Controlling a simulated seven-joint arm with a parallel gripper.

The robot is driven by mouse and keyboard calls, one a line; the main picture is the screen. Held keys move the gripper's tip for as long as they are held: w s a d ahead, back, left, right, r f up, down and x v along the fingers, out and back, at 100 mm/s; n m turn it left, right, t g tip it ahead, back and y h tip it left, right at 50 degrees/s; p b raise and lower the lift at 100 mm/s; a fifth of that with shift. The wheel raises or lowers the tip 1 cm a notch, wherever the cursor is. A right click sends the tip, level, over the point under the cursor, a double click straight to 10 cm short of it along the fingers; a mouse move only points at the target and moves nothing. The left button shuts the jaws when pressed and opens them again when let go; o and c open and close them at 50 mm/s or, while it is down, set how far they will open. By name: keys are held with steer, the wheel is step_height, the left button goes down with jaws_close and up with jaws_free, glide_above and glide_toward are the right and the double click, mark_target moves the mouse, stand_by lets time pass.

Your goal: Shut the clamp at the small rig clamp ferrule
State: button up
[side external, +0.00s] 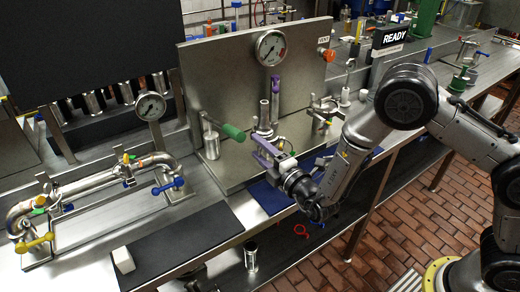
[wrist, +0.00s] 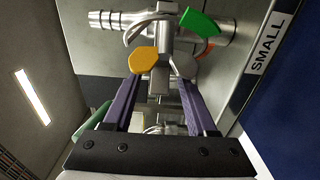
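In the wrist view my gripper (wrist: 160,82) has two purple fingers set apart, reaching toward the small rig's steel pipework. A yellow paddle-shaped piece (wrist: 143,60) and a grey one (wrist: 183,66) lie at the fingertips; I cannot tell whether the fingers touch them. Just beyond is the steel clamp and ferrule area (wrist: 160,33), with a thin curved bar beside it; the clamp's exact position is unclear. In the side view my gripper (side external: 268,147) is in front of the upright steel panel, and the clamp is not clearly distinguishable there.
A green handle (wrist: 200,22) sits close to the pipework, and a SMALL label (wrist: 265,43) is on the panel. In the side view, a green-handled part (side external: 232,132) is left of my gripper. A pipe loop with coloured handles (side external: 95,187) stands further left. A dark mat (side external: 180,243) is mostly clear.

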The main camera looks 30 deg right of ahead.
steer(key=s, duration=1.3)
steer(key=shift+s+d, duration=0.15)
steer(key=shift+s, duration=0.25)
